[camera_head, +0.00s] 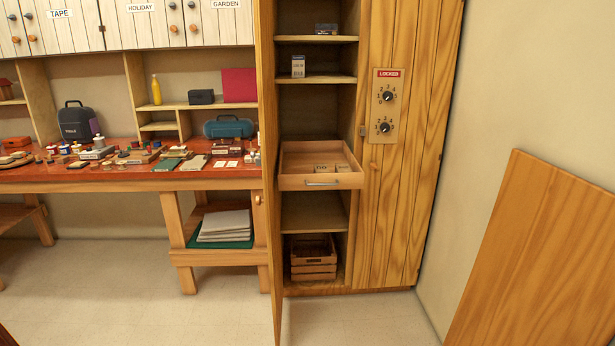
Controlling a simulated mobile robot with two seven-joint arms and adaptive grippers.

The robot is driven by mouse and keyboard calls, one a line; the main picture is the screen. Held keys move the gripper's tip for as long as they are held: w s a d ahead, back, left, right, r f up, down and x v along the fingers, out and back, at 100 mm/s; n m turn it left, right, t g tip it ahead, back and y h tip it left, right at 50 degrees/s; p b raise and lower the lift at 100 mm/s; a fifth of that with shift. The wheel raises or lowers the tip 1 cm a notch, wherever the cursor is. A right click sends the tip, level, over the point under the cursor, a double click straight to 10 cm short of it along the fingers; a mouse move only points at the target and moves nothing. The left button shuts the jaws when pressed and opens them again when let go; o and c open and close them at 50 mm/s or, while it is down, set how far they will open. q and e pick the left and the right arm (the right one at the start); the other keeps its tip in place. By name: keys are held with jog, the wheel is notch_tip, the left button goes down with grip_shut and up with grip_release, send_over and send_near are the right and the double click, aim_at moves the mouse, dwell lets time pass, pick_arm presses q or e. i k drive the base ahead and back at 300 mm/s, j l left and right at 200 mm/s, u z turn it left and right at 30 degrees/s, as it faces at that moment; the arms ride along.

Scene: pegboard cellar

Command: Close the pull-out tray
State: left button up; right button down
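The pull-out tray (320,182) is a shallow wooden drawer with a silver bar handle (323,184) on its front. It sticks out of the tall wooden cabinet (405,210), at about the cabinet's middle height. Small boxes (333,168) lie inside it toward the back. The cabinet's left door (266,150) stands open and is seen nearly edge-on. The right front panel (408,200) is shut. Neither of my grippers shows in this view.
A workbench (130,180) with many small items stands left of the cabinet. A wooden crate (313,262) sits in the cabinet's bottom. A large wooden panel (545,260) stands at the right, by the wall. The floor (350,320) before the cabinet is clear.

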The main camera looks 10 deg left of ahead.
aim_at(297, 160)
jog(key=i+j, duration=0.35)
jog(key=i, duration=0.15)
jog(key=i+j, duration=0.35)
jog(key=i, duration=0.15)
